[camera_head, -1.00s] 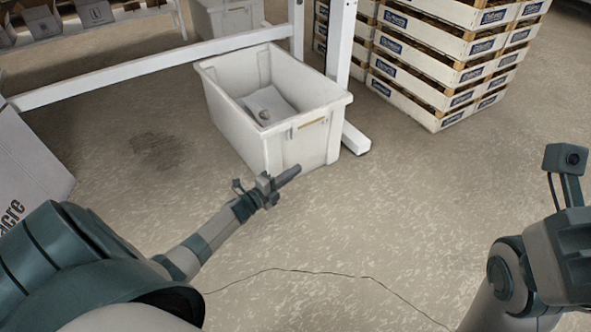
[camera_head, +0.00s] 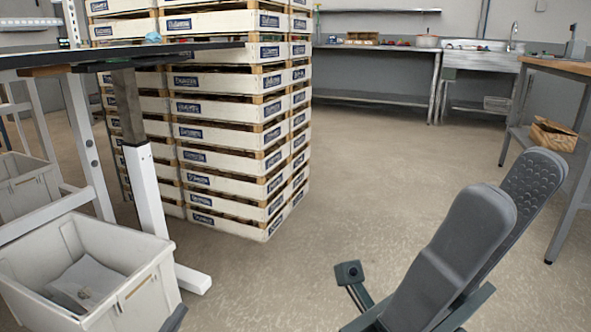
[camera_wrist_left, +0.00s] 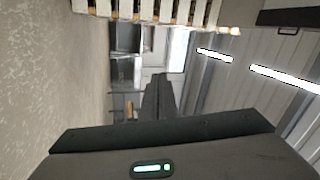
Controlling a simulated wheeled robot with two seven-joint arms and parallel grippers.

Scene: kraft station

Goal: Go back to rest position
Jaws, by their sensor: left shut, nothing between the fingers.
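The task names no object. In the head view only the dark tip of my left gripper (camera_head: 174,319) shows at the bottom edge, just right of the white bin. In the left wrist view my left gripper (camera_wrist_left: 158,92) has its dark fingers together with nothing between them. My right gripper (camera_head: 505,215) is large at the lower right of the head view, pointing up. Its two grey fingers stand apart, with the bumpy inner pad of the far one showing. I see nothing held in it.
A white bin (camera_head: 150,270) with contents stands at lower left beside a white-legged table (camera_head: 148,190). A tall stack of white crates (camera_head: 225,130) stands behind. A wooden-topped bench (camera_head: 560,68) is at right. The floor (camera_head: 360,190) between is clear.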

